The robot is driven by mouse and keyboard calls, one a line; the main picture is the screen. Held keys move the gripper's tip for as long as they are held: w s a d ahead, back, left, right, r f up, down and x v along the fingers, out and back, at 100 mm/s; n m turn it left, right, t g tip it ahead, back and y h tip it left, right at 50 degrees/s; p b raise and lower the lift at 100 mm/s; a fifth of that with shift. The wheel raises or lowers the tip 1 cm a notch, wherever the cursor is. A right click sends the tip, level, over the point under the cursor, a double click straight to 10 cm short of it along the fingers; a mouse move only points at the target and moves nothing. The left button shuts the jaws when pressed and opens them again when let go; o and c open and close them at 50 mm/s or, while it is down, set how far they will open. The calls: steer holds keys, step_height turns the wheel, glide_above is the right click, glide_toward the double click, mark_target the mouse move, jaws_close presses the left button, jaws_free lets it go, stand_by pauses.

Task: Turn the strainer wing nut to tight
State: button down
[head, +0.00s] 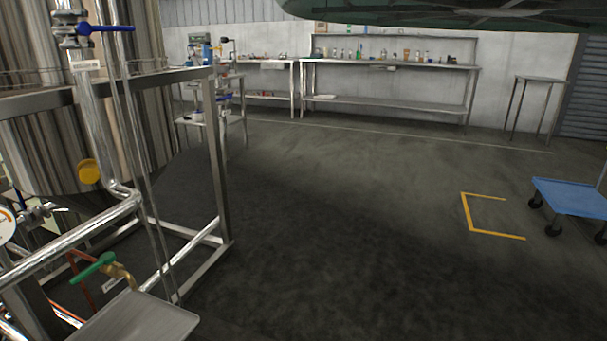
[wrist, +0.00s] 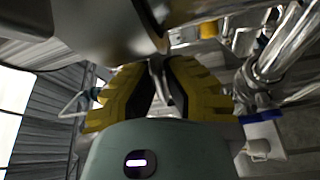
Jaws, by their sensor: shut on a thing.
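My gripper (wrist: 158,92) shows in the wrist view, with its two yellow and black fingers closed in from left and right. It is shut on a narrow grey metal piece, which I take to be the strainer wing nut (wrist: 157,70). Its wings are mostly hidden by the fingers, so its angle cannot be read. A large smooth metal body (wrist: 105,25) hangs close above the fingers and partly covers the view. Neither my gripper nor the wing nut can be made out in the head view.
A steel tank (head: 40,150) with pipes stands in a metal frame (head: 216,160) at the left of the head view. A blue-handled valve (head: 105,28) and a green-handled valve (head: 93,267) are on the pipework. The floor right of the frame is clear up to a blue cart (head: 572,197).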

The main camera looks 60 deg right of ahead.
steer(key=shift+f+m+t+b, duration=0.3)
steer(key=shift+m+b, duration=0.2)
steer(key=shift+b, duration=0.15)
steer(key=shift+r, duration=0.2)
steer(key=c, duration=1)
jaws_free()
steer(key=shift+w+r, duration=0.1)
steer(key=v, duration=1.2)
